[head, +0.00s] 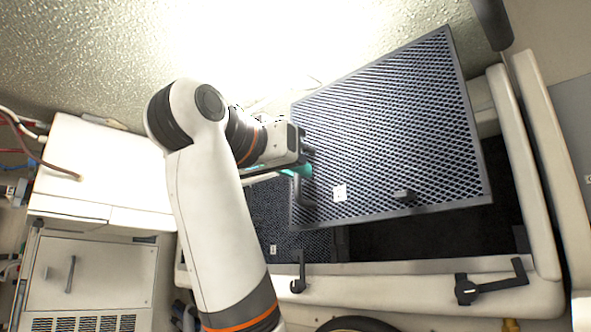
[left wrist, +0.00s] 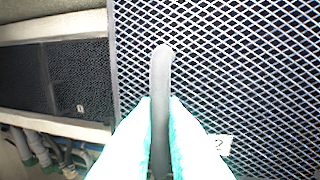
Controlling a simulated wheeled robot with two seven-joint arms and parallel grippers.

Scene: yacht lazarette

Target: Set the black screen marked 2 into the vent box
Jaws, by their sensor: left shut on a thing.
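The black screen marked 2 (head: 400,130) is a framed mesh panel, tilted and held over the vent box (head: 420,267). My left gripper (head: 300,171) is shut on the grey handle at the screen's left edge. In the left wrist view the teal fingers (left wrist: 160,130) clasp this handle, and the screen (left wrist: 240,60) fills the right side with its white 2 label. The vent box is cream-rimmed. Its right part shows a dark opening (head: 440,235), partly hidden by the held screen. My right gripper is not in view.
Another black screen (head: 270,205) with a white label lies in the box's left part; it also shows in the left wrist view (left wrist: 85,80). Black latches (head: 466,290) sit on the front rim. A white cabinet (head: 90,180) stands at left.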

